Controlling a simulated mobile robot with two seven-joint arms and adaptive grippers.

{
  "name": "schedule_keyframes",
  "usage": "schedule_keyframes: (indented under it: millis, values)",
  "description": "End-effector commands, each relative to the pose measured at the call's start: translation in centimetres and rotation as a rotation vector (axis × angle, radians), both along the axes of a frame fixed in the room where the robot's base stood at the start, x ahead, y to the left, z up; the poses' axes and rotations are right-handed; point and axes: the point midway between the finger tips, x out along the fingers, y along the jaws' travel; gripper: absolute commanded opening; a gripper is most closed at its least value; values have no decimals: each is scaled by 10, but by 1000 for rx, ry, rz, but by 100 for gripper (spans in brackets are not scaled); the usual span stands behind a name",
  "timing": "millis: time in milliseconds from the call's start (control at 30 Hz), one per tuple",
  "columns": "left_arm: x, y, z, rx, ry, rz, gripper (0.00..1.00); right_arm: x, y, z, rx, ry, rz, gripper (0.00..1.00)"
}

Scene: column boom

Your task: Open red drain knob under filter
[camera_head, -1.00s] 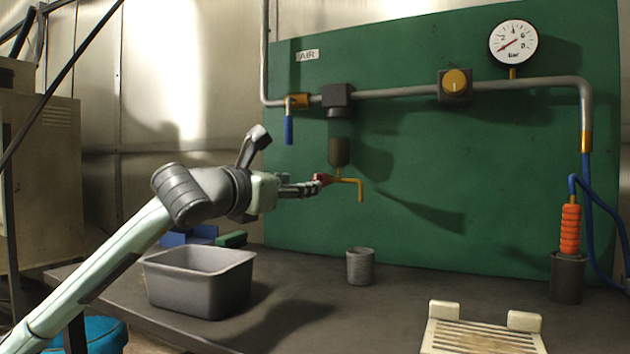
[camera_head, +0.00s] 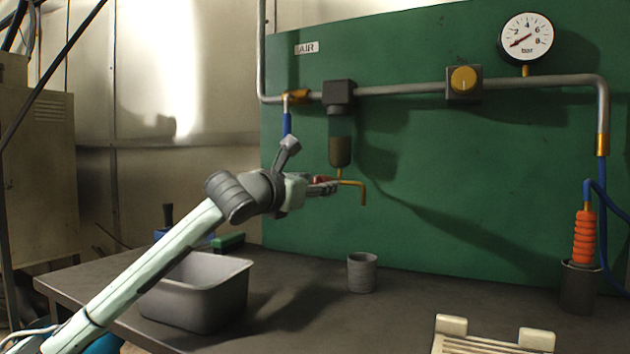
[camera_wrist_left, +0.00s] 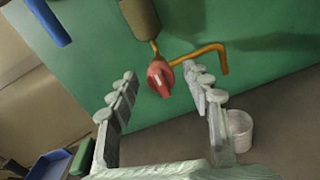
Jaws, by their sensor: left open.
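The red drain knob (camera_wrist_left: 159,76) sits under the filter bowl (camera_head: 340,151), beside a thin yellow drain pipe (camera_head: 352,183) that bends down. In the head view the knob (camera_head: 319,180) is partly hidden behind my left gripper (camera_head: 330,187). In the left wrist view my left gripper's fingers are spread, one on each side of the knob, with the knob about level with the fingertips. I see no clear contact with it. The filter bowl (camera_wrist_left: 138,17) also shows there, above the knob. My right gripper is not in view.
A grey cup (camera_head: 362,273) stands on the bench below the pipe. A grey tub (camera_head: 195,305) is at left under my left arm. A blue handle (camera_head: 287,124) hangs left of the filter. A gauge (camera_head: 526,37) and yellow regulator (camera_head: 463,79) are at right.

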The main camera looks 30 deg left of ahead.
Motion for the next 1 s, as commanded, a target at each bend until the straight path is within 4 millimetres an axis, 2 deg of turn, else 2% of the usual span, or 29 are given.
schedule_keyframes:
  millis: [167,200,500,600,867,967,1000]
  values:
    - [0,0,0,0,0,0,49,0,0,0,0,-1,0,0]
    - [0,0,0,0,0,0,47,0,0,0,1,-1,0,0]
    - [0,0,0,0,0,0,9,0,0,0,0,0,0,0]
    - [0,0,0,0,0,0,0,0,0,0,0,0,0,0]
    - [0,0,-1,29,1,-1,0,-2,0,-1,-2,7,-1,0]
    - [0,-1,-1,67,3,-2,0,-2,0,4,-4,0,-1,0]
    - [0,-1,-1,88,4,-1,0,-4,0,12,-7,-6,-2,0]
